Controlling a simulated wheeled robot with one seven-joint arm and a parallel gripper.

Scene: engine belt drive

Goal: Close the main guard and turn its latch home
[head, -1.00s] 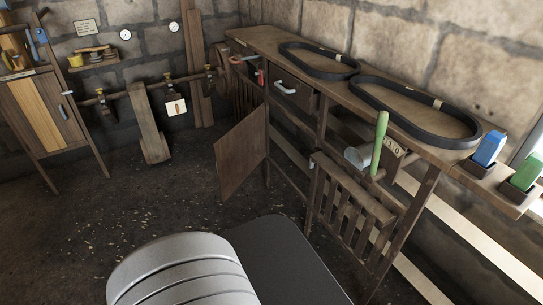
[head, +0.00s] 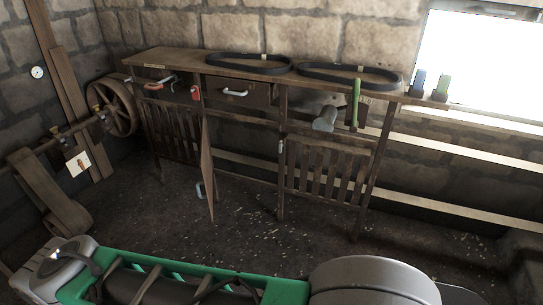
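A plain wooden panel (head: 207,165), which looks like an open guard door, stands out from the bench front and shows nearly edge-on. A pale handle (head: 200,190) sits low on it. Slatted guards fill the bench front to its left (head: 172,130) and right (head: 325,172). A small pale fitting (head: 281,146), perhaps a latch, is at the right slatted guard's upper left edge. I cannot tell for certain which panel is the main guard. My gripper is not in view.
The bench (head: 150,58) carries two black belts (head: 248,66) (head: 350,75) and blue (head: 418,80) and green (head: 441,88) bottles. A green lever (head: 355,103) and grey cylinder (head: 326,118) stick out in front. A spoked wheel (head: 112,105) stands left. Floor before the bench is clear.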

